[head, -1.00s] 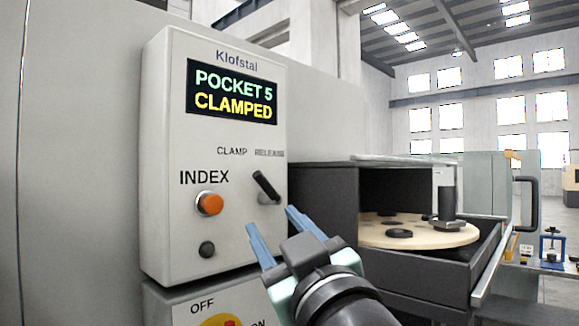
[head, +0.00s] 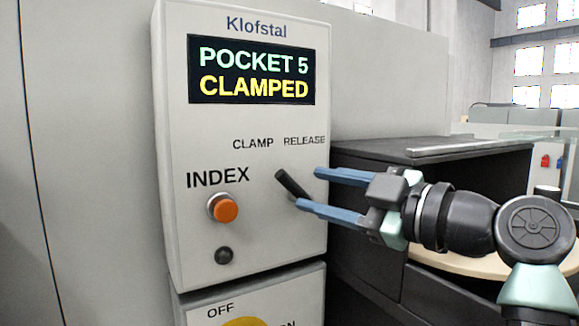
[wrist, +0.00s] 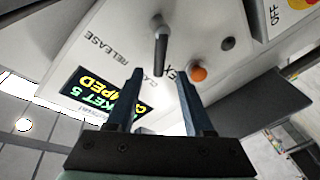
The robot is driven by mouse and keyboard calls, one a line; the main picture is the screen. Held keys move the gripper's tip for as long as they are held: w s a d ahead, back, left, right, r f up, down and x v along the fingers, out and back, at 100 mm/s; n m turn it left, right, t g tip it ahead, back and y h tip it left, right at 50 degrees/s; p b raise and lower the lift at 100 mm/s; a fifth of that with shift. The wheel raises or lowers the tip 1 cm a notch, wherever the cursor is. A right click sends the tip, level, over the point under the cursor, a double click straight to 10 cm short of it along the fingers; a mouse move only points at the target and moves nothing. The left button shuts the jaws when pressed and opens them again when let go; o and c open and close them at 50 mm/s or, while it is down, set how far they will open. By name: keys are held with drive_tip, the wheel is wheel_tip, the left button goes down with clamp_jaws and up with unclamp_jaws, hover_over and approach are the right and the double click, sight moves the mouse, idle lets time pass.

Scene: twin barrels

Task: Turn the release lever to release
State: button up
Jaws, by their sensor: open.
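The release lever (head: 290,184) is a short black handle on the light grey control panel, below the words CLAMP and RELEASE. It slants up and left, its upper end toward CLAMP. My gripper (head: 309,189) comes in from the right with its two blue fingers apart and nothing held. In the head view, the lower fingertip is right by the lever's lower end and partly overlaps it. In the wrist view, the lever (wrist: 161,48) lies between the lines of the fingers (wrist: 160,73), mostly beyond the tips. I cannot tell whether they touch. The display (head: 252,71) reads POCKET 5 CLAMPED.
An orange INDEX button (head: 224,209) and a small black knob (head: 224,256) are left of the lever. A lower panel (head: 245,296) marked OFF is beneath. A dark open housing (head: 430,160) with a pale round plate stands right, behind my arm.

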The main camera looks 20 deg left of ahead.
sight(292, 181)
drive_tip(key=p+x, duration=0.2)
drive_tip(key=x, duration=0.4)
drive_tip(key=shift+r+p, duration=0.2)
drive_tip(key=shift+p, duration=0.15)
drive_tip(key=shift+w+a+f, duration=0.2)
drive_tip(key=shift+w+a, duration=0.05)
drive_tip(key=shift+a, duration=0.1)
clamp_jaws()
idle(0.7)
